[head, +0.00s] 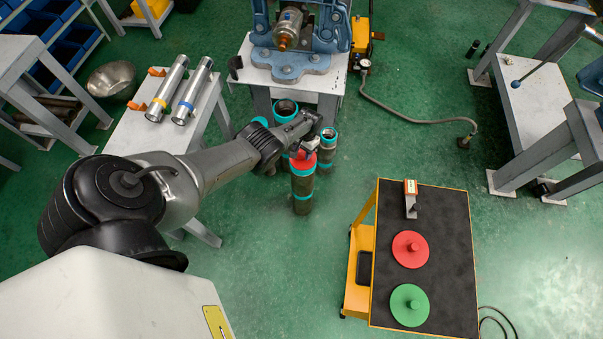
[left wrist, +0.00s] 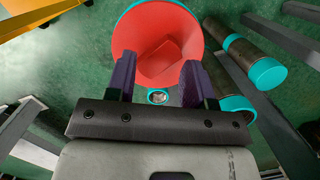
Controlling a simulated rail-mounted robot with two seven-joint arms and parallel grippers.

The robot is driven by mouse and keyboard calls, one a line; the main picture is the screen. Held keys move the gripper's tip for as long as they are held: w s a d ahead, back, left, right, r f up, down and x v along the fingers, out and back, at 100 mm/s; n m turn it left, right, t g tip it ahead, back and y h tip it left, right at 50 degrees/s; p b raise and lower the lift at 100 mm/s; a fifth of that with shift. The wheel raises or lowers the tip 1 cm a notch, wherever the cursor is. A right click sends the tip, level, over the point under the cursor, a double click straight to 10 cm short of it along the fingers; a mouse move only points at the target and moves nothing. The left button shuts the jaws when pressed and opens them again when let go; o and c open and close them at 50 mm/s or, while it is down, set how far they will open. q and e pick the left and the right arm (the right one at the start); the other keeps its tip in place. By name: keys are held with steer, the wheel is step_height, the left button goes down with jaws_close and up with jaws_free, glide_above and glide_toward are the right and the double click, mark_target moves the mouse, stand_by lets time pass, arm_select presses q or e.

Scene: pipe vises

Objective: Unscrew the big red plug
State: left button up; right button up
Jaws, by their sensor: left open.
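The big red plug (head: 303,161) sits in the teal-rimmed top of an upright dark pipe (head: 303,190). In the left wrist view the plug (left wrist: 140,40) fills the upper middle, with a raised block (left wrist: 162,60) at its centre. My left gripper (head: 309,147) is at the plug from above. In the left wrist view my gripper (left wrist: 158,72) is open, its two purple-padded fingers on either side of the block. Whether they touch it, I cannot tell. The head view partly hides the fingertips. My right gripper is not in view.
More teal-ended pipes (head: 327,140) stand close behind the plugged one. A blue vise (head: 290,65) stands on a table behind. A cart (head: 440,200) at right holds a red disc (head: 410,249) and a green disc (head: 410,305). The floor between pipes and cart is clear.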

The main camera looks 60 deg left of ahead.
arm_select(q)
steer(key=m, duration=0.3)
steer(key=shift+y, duration=0.3)
steer(key=m, duration=0.4)
steer(key=shift+m+y+p, duration=0.3)
steer(key=shift+y+p, duration=0.1)
steer(key=shift+f, duration=0.1)
steer(key=shift+f+b, duration=1.05)
steer(key=shift+b, duration=0.1)
steer(key=shift+c, duration=0.2)
